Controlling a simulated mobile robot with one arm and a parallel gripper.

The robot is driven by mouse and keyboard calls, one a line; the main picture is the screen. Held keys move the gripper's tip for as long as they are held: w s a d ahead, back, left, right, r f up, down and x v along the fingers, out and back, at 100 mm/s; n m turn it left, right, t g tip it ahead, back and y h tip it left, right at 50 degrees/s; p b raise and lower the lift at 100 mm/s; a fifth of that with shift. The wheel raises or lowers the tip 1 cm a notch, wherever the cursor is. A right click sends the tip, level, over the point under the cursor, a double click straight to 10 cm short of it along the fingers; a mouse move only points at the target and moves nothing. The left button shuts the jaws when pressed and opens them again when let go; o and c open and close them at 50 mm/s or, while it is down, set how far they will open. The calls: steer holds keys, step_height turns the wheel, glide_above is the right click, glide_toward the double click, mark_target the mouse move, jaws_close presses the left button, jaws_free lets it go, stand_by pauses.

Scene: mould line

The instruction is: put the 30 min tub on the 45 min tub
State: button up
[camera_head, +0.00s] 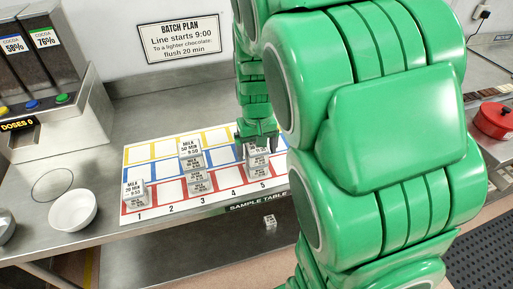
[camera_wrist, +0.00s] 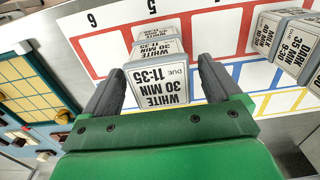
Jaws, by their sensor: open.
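The white 30 min tub (camera_wrist: 158,80), label reading WHITE 30 MIN DUE 11-35, stands between my gripper's (camera_wrist: 157,72) two fingers in the wrist view. The fingers are open, one on each side of it; whether they touch it I cannot tell. I cannot read a 45 min label on any tub.
A white bowl (camera_head: 72,210) stands left.

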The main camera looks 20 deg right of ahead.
step_height(320, 180, up, 12)
steer(key=shift+r, duration=0.15)
stand_by(0.5)
